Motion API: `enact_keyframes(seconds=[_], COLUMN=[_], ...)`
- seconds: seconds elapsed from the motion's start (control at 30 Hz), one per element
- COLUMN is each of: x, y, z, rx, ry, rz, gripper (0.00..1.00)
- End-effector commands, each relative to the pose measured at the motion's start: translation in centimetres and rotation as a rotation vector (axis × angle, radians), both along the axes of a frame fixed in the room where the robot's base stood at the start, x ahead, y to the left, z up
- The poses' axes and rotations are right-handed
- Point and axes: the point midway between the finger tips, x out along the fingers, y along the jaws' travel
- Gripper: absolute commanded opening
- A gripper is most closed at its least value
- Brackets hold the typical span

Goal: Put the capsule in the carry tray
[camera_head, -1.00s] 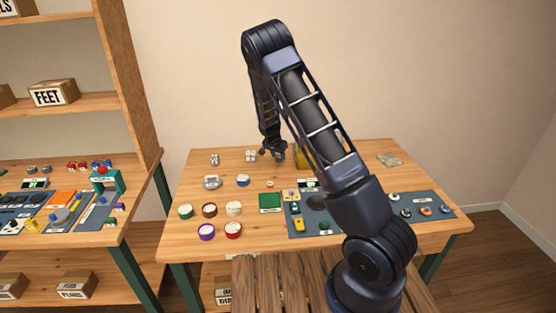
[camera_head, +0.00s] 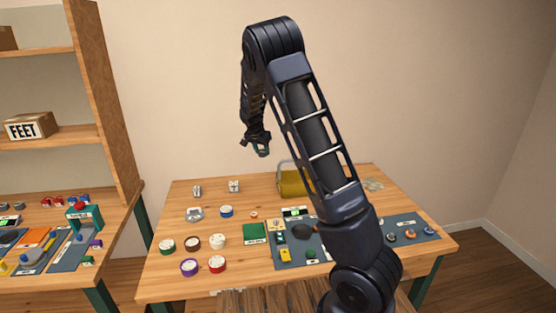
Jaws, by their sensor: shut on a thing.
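My gripper (camera_head: 260,150) is raised above the back of the table and points down. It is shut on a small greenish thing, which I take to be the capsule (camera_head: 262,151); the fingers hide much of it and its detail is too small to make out. A yellow container with an arched grey handle, which looks like the carry tray (camera_head: 290,187), stands at the back of the table, to the right of and below my gripper in the picture. My arm hides its right part.
The wooden table (camera_head: 170,222) carries several round coloured lids or tins at front left, a green square (camera_head: 254,233) and a blue-grey mat (camera_head: 300,257) with small parts. Two small pale pieces stand at back left. A shelf unit (camera_head: 98,110) stands at left.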

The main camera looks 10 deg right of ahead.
Motion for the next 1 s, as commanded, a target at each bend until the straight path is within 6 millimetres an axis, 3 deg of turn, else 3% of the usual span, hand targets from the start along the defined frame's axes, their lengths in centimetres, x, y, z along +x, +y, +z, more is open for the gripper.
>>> enact_keyframes(seconds=[0.3,0.6,0.83,1.0], x=[1.1,0.6,0.0,-0.2], y=[-7.9,-15.8,-18.8,-19.2], z=[7.1,14.3,17.0,15.8], rx=[0.011,0.006,0.0,-0.002], ry=[0.0,-0.003,-0.002,0.0], rz=[-0.034,-0.063,-0.073,-0.073], gripper=[0.17,0.17,0.17,0.17])
